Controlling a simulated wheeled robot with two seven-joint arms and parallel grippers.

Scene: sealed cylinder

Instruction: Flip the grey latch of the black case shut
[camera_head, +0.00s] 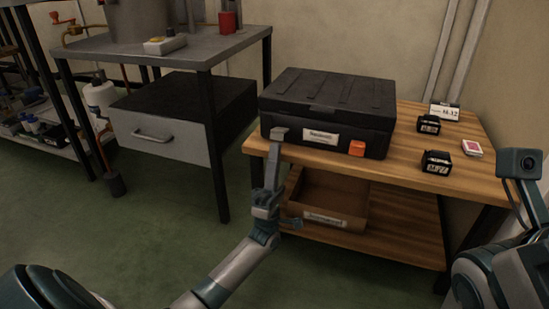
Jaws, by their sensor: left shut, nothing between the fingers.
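The black case (325,97) lies closed, lid down, on the left part of the wooden table. Its grey latch (279,133) is on the left of the front face and appears to stick out. An orange latch (357,149) is on the right of that face, with a white label between them. My left gripper (274,150) is shut and empty, pointing up just below the grey latch. I cannot tell whether its tips touch the latch. My right gripper is not in view; only part of my right arm shows at the right edge.
The wooden table (406,174) carries two small black blocks (436,161) (428,124), a card box (472,148) and a sign right of the case. An open brown box (325,203) sits on its lower shelf. A grey metal bench (180,48) stands at the left.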

